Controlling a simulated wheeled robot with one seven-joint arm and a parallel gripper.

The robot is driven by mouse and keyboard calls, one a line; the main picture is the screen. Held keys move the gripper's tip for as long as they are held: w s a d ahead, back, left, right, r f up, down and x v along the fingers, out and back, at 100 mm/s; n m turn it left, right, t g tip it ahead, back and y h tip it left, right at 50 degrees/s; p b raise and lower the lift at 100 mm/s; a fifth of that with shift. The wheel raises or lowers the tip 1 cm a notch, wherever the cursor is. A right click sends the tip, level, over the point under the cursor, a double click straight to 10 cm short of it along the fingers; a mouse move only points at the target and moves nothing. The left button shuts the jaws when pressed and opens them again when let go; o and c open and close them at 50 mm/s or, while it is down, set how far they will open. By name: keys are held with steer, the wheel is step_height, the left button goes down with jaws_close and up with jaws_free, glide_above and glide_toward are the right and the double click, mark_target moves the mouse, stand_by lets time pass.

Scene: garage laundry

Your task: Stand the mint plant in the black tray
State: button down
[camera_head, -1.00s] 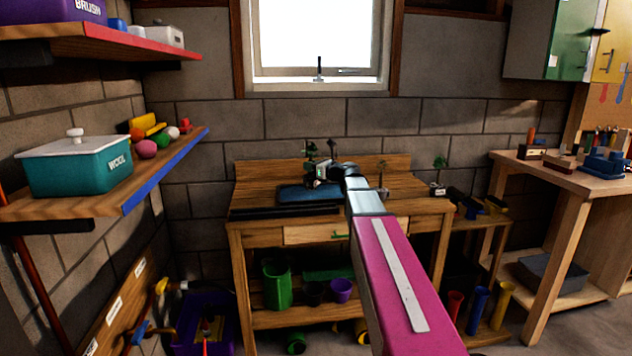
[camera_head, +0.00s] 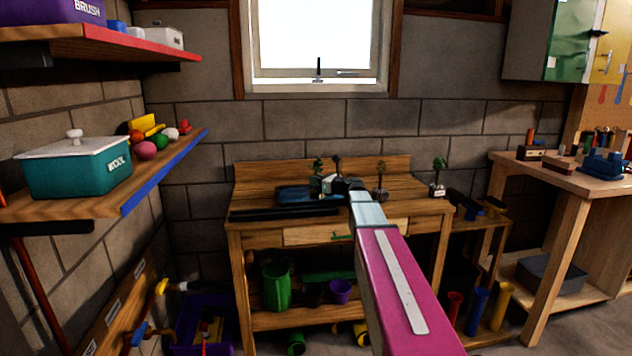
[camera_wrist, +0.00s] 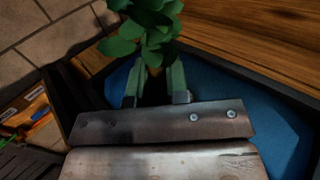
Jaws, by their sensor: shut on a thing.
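My gripper (camera_head: 322,184) is shut on a leafy green plant over the back of the workbench. Its leaves (camera_head: 318,165) show above the gripper. In the wrist view the leaves (camera_wrist: 150,25) rise beyond the green fingers (camera_wrist: 158,82); the pot is hidden between and below the fingers. Beneath is a blue surface (camera_wrist: 220,85) with a dark rim (camera_wrist: 258,82), apparently the tray; its blue part (camera_head: 292,195) and black front edge (camera_head: 285,213) show in the head view. I cannot tell whether the pot touches it.
The wooden workbench (camera_head: 415,195) holds another small plant (camera_head: 380,182) just right of my gripper and a labelled potted plant (camera_head: 438,180) near the right end. A shelf (camera_head: 165,180) juts out at left. A brick wall stands behind the bench.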

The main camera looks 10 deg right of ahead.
steer(key=shift+f, duration=0.1)
steer(key=c, duration=1.1)
jaws_free()
steer(key=shift+s+d, duration=0.15)
steer(key=shift+s, duration=0.05)
steer(key=v, duration=1.1)
steer(key=shift+s+d, duration=0.15)
steer(key=shift+d, duration=0.05)
